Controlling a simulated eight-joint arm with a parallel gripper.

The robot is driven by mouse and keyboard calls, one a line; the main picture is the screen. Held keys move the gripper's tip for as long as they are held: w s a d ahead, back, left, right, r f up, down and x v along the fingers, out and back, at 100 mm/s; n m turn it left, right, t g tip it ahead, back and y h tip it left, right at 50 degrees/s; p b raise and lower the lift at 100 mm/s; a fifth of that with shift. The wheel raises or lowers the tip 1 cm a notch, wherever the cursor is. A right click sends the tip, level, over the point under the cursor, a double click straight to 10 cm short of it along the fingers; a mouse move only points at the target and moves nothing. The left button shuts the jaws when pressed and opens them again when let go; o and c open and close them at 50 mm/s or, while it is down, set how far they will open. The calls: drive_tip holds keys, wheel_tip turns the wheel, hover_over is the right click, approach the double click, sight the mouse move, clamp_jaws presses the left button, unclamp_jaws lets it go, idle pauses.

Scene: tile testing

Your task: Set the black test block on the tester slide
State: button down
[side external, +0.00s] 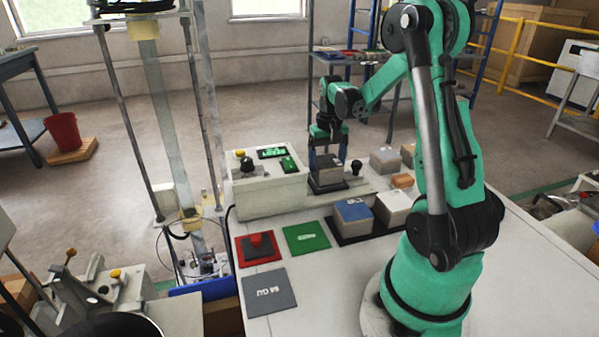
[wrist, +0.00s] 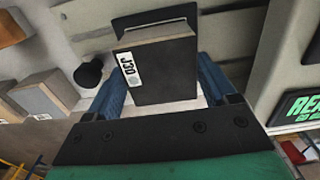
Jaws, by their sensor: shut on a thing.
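The tester (side external: 270,195) is a pale box with a green-lit display. Its slide is a black plate (side external: 328,188) directly under the block; the plate also shows past the block in the wrist view (wrist: 156,17). I cannot tell whether the block touches the slide or hangs just above it.
A black knob (side external: 356,166) stands right of the slide. Several grey blocks (side external: 384,158) and a small orange block (side external: 402,181) lie further right. A blue-topped block (side external: 353,211) sits on a black mat in front. Red, green (side external: 306,237) and grey (side external: 269,291) tiles lie front left.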

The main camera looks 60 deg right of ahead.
drive_tip(key=shift+f, duration=0.25)
idle(0.5)
unclamp_jaws()
drive_tip(key=shift+r, duration=3)
drive_tip(key=w+a+r+n, duration=0.1)
drive_tip(key=a, duration=0.2)
drive_tip(key=w+a+r+n+t, duration=0.1)
drive_tip(key=a, duration=0.3)
drive_tip(key=w+a+r+n+t+h, duration=0.1)
drive_tip(key=a, duration=0.3)
drive_tip(key=shift+w+a+r+n, duration=0.1)
drive_tip(key=shift+a+r+n, duration=0.05)
drive_tip(key=shift+n, duration=0.25)
drive_tip(key=s+a+n+t+y, duration=0.1)
drive_tip(key=a+n+t, duration=0.4)
drive_tip(key=a, duration=0.9)
drive_tip(key=shift+s, duration=0.5)
